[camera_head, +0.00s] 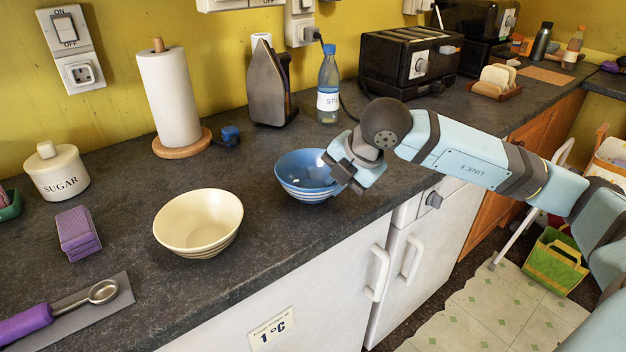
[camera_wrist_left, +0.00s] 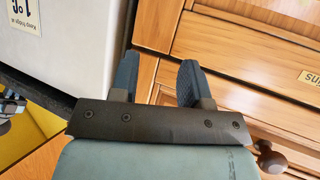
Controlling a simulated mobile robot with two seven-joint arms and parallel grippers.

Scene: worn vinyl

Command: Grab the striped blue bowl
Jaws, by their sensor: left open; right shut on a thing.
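The striped blue bowl (camera_head: 300,176) stands near the front edge of the dark counter in the head view, with pale stripes around its lower outside. My right gripper (camera_head: 343,176) is at the bowl's right side, shut on its rim. The gripper hides the right part of the bowl, and the bowl looks upright. My left gripper is not in the head view. In the left wrist view my left gripper (camera_wrist_left: 158,84) is open and empty, with its fingers apart in front of wooden drawers.
A cream bowl (camera_head: 198,222) stands left of the blue bowl. Behind are an iron (camera_head: 268,88), a water bottle (camera_head: 328,90), a paper towel roll (camera_head: 170,100) and a black toaster (camera_head: 410,62). A sugar jar (camera_head: 56,172) and purple sponge (camera_head: 77,232) are at left.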

